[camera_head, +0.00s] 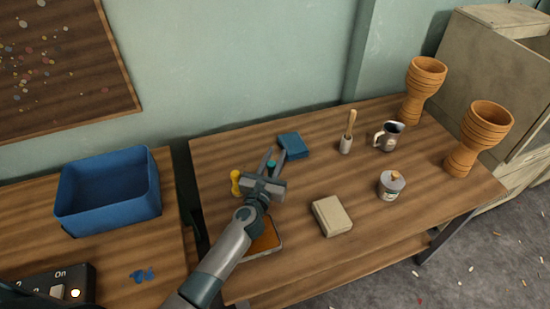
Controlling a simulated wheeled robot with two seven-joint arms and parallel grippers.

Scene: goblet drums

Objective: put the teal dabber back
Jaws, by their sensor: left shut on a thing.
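My left gripper (274,156) reaches in over the left part of the right-hand table, its fingers pointing away from me. It is shut on the teal dabber (271,164), of which only a small teal part shows between the fingers. The rest is hidden by the gripper, so I cannot tell whether it touches the table. A yellow dabber-like piece (235,179) stands just left of the gripper. A tray with an orange-brown inside (265,240) lies partly under my left arm. My right gripper is not in view.
A blue block (293,145) lies just beyond the fingers. A beige block (332,216), a lidded jar (390,185), a metal jug (388,136), a cup with a wooden stick (346,143) and two goblet drums (480,135) stand rightward. A blue bin (110,205) is on the left table.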

